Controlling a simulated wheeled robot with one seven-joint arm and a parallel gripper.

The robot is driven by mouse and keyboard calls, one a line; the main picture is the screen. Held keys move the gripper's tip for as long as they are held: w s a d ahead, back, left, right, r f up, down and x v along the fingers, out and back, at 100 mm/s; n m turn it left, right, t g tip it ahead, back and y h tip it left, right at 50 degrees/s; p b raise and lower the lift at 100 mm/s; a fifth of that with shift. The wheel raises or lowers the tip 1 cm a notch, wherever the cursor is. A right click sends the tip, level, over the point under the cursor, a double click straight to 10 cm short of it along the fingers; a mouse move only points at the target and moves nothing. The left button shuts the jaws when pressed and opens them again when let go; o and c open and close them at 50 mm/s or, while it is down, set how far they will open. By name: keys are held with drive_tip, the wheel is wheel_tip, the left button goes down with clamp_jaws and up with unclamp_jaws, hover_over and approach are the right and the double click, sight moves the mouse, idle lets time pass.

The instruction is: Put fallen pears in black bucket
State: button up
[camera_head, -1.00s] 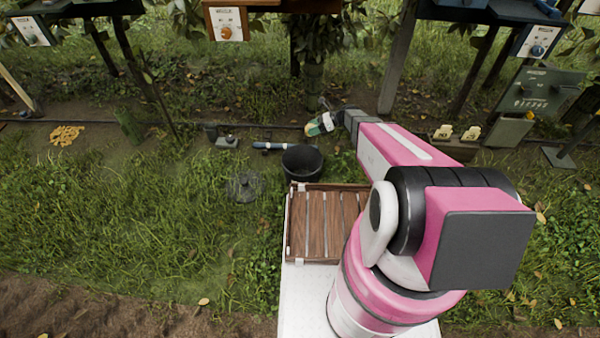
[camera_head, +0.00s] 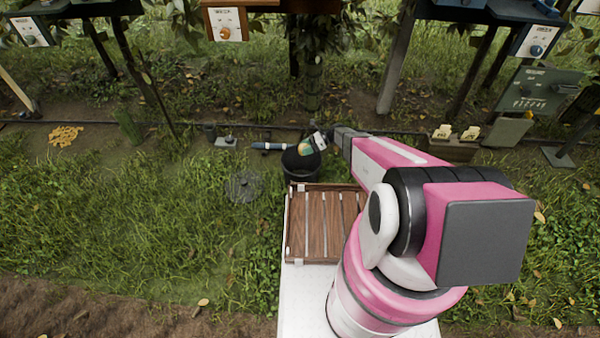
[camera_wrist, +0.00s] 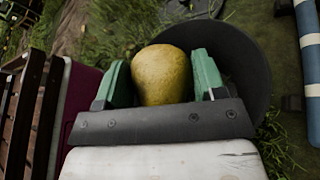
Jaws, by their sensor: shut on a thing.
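My gripper (camera_head: 305,147) is shut on a yellow-brown pear (camera_wrist: 162,75), which sits between its two green fingers in the wrist view. The black bucket (camera_head: 301,174) stands on the grass just beyond the wooden crate. In the head view my gripper is over the bucket's rim area and hides part of its opening. In the wrist view the bucket (camera_wrist: 244,60) shows behind and to the right of the pear. The inside of the bucket is mostly hidden, and I cannot tell whether it holds anything. No pear on the ground can be made out clearly.
A slatted wooden crate (camera_head: 318,225) lies in front of the bucket. A blue and white tube-like object (camera_head: 268,146) lies behind it. A round dark grate (camera_head: 242,187) is in the grass to its left. Posts and boxes stand at the back. The left grass is open.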

drive_tip(key=shift+f, duration=0.55)
drive_tip(key=o, duration=1.1)
drive_tip(key=shift+c, duration=0.2)
drive_tip(key=shift+d, duration=0.15)
drive_tip(key=v, duration=1)
drive_tip(key=shift+d+r, duration=0.2)
drive_tip(key=shift+w, duration=0.1)
